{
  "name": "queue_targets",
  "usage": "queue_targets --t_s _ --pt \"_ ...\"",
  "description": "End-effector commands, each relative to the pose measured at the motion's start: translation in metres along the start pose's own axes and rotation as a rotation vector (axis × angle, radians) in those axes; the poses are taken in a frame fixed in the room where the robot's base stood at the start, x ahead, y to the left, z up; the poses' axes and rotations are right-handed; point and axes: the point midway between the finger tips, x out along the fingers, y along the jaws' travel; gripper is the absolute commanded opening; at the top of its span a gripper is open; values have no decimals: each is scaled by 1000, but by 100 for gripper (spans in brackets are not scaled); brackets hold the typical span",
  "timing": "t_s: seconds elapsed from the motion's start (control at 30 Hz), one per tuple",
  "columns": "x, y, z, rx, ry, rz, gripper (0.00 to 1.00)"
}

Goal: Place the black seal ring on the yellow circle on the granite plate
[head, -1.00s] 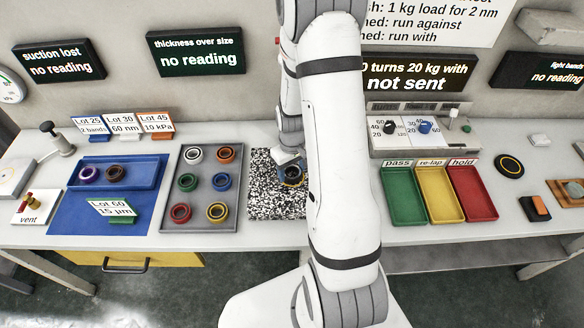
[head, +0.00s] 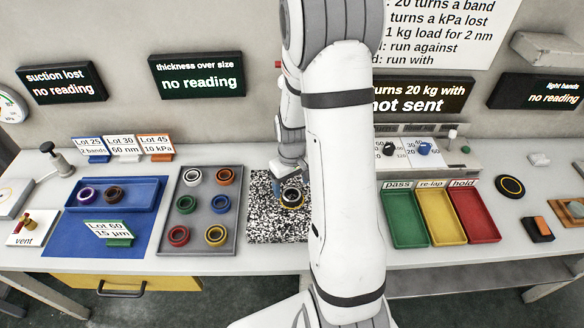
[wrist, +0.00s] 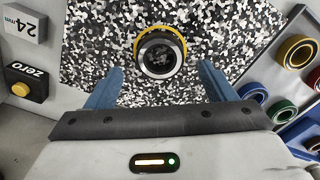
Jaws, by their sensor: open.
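The black seal ring (wrist: 160,54) lies on the speckled granite plate (wrist: 110,35), inside the yellow circle (wrist: 184,44), whose rim shows around its upper edge in the wrist view. In the head view the ring (head: 292,195) sits on the plate (head: 262,224) beside my arm. My gripper (wrist: 160,82) is open, its two blue fingers apart on either side and below the ring in the wrist view, touching nothing that I can see. In the head view my arm hides the right part of the plate.
A grey tray (head: 207,206) with several coloured rings stands left of the plate. A blue tray (head: 145,192) holds two rings. Green (head: 403,235), yellow (head: 440,233) and red (head: 477,231) bins stand to the right. A zero button block (wrist: 22,86) is near the plate.

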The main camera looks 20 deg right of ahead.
Motion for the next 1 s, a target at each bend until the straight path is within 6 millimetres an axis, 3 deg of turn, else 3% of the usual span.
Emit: queue_targets --t_s 0.3,0.6,0.77,1.0 --pt "-60 0 -1 -1 4 2 77" --pt "-90 -4 2 2 10 4 77" --pt "-123 -24 16 19 54 19 77" --pt "-181 -66 60 69 153 36 77"
